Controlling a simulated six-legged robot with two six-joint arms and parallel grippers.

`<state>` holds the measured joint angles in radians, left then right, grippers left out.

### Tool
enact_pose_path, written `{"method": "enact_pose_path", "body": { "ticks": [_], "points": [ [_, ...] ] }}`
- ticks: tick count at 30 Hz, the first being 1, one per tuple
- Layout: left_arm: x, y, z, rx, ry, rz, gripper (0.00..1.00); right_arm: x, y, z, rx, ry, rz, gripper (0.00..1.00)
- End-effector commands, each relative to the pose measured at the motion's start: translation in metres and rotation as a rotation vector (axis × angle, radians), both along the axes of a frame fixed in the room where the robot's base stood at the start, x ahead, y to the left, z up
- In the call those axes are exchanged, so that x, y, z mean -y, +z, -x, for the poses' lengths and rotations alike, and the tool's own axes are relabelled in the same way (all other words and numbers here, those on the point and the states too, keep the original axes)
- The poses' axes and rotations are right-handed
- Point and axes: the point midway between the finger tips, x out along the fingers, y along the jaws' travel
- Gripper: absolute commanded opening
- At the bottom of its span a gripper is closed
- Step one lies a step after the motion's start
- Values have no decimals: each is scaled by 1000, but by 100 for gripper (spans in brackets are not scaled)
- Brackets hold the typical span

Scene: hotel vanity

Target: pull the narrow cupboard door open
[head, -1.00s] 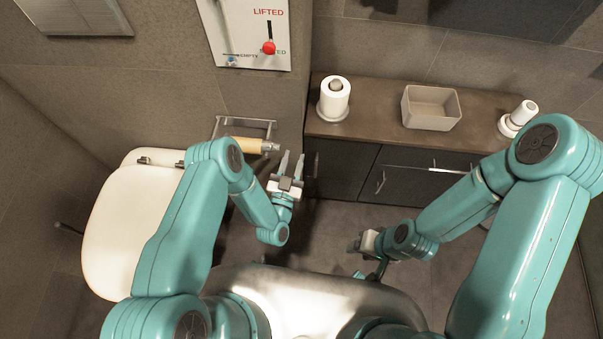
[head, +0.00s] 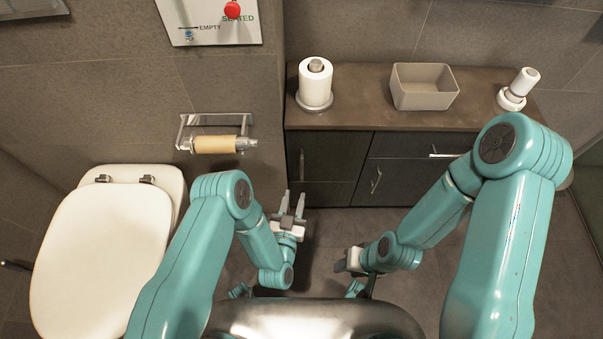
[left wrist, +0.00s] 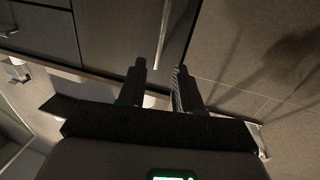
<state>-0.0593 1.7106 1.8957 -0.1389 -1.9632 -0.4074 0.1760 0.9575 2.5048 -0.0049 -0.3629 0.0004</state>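The narrow cupboard door (head: 336,158) is a dark panel at the left end of the low vanity cabinet. It looks shut. Its upright metal handle (head: 302,165) is near its left edge. My left gripper (head: 293,202) is open and empty, below and in front of that handle, with its fingers pointing toward the cabinet. In the left wrist view the handle bar (left wrist: 163,38) shows beyond the two spread fingertips (left wrist: 158,72), apart from them. My right gripper (head: 346,262) is low, right of the left one, away from the door; its fingers are unclear.
The countertop (head: 360,118) carries a paper roll on a stand (head: 316,84), a grey box (head: 423,88) and a white bottle (head: 518,90). Floor in front of the cabinet is clear.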

Motion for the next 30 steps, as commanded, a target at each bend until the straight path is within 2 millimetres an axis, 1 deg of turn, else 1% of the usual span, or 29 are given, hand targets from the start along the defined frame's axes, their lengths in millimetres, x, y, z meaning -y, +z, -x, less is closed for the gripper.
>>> {"method": "enact_pose_path", "body": {
  "ticks": [1, 3, 4, 5, 9, 12, 15, 18, 21, 29, 30],
  "points": [
    [2, -8, -6, 4, -2, 1, 34, 0, -20, 0, 0, 0, 0, 43],
    [2, -5, -14, 6, 1, 1, 34, 0, -28, 0, 0, 0, 0, 43],
    [3, 0, -22, 8, 3, 2, 34, 0, -24, 0, -1, 0, 0, 43],
    [5, 0, -30, 7, 3, 1, 34, 0, -24, 0, 0, 0, 0, 43],
    [11, 0, -62, 5, 4, 2, 34, 0, -30, 0, 1, 0, 0, 43],
    [15, 0, -83, 5, 3, 2, 34, 0, -34, 0, 0, 0, 0, 43],
    [18, 0, -98, 3, 3, 2, 34, 0, -37, 0, 0, 0, 0, 43],
    [20, 0, -109, 3, 3, 2, 34, 0, -39, 0, 0, 0, 0, 43],
    [22, 1, -114, 1, 3, 2, 34, 0, -40, 0, 0, 0, 0, 43],
    [22, 1, -116, 0, 3, 2, 34, 0, -40, 0, 0, 0, 0, 43],
    [22, 1, -116, 0, 3, 2, 28, 0, -40, 0, 0, 0, 0, 43]
  ]
}}
